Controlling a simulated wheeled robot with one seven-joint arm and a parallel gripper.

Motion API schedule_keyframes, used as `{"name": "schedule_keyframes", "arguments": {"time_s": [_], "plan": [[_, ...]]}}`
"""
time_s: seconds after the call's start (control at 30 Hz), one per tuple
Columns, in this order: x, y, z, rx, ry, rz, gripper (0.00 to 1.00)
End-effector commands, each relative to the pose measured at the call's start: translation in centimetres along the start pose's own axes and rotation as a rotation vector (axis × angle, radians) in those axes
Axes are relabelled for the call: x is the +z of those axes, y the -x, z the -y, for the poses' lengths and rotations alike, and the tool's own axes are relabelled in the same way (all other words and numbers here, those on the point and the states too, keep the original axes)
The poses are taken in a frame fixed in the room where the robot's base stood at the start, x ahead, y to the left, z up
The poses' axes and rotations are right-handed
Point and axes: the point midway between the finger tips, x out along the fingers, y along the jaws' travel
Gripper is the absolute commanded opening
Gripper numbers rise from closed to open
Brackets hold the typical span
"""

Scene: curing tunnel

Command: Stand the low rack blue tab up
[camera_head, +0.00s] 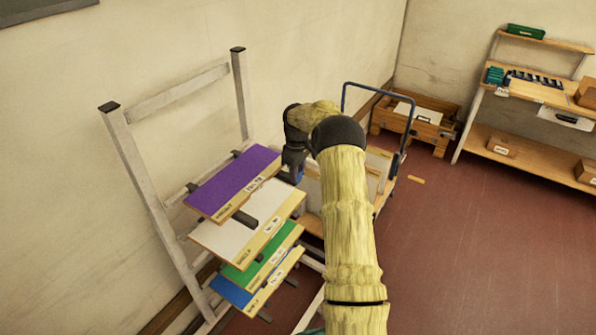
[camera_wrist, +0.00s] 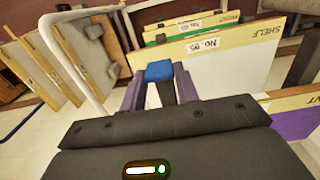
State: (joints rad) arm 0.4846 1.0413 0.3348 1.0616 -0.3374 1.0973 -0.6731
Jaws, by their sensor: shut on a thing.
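The blue tab (camera_wrist: 160,70) is a small block between the two purple-grey fingers of my gripper (camera_wrist: 160,88) in the wrist view. My gripper is shut on it. In the head view my gripper (camera_head: 294,172) is just right of the rack's boards, largely behind my arm, with a bit of blue at its tip. The rack (camera_head: 130,155) is a pale frame holding flat boards: purple (camera_head: 233,183), white (camera_head: 240,228), green (camera_head: 262,262) and blue (camera_head: 232,292). Whether the tab stands upright or lies tilted, and how it joins the rack, I cannot tell.
A cart with a dark blue handle (camera_head: 372,88) and upright boards stands behind my arm. Wooden crates (camera_head: 420,115) lie by the far wall, and a wooden bench (camera_head: 540,90) is at the right. Red floor (camera_head: 470,250) at the right is clear.

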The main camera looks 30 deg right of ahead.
Motion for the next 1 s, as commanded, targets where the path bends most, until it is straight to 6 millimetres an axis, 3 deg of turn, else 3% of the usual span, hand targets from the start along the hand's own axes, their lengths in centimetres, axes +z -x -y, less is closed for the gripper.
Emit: {"name": "schedule_keyframes", "arguments": {"time_s": [0.13,0.17,0.23,0.27,0.67,0.83,1.0], "plan": [[-0.1,-0.1,0.1,0.0,0.002,-0.001,0.08],[-0.1,-0.1,0.1,0.0,0.002,-0.001,0.37],[0.0,-0.1,0.1,-0.001,0.002,-0.001,0.5],[0.0,-0.1,0.1,-0.001,0.002,-0.001,0.53],[0.0,0.5,0.0,0.0,0.0,-0.001,0.53],[0.0,2.7,-0.1,0.004,0.0,-0.003,0.53],[-0.1,6.0,-0.1,0.004,0.0,-0.004,0.53]]}}
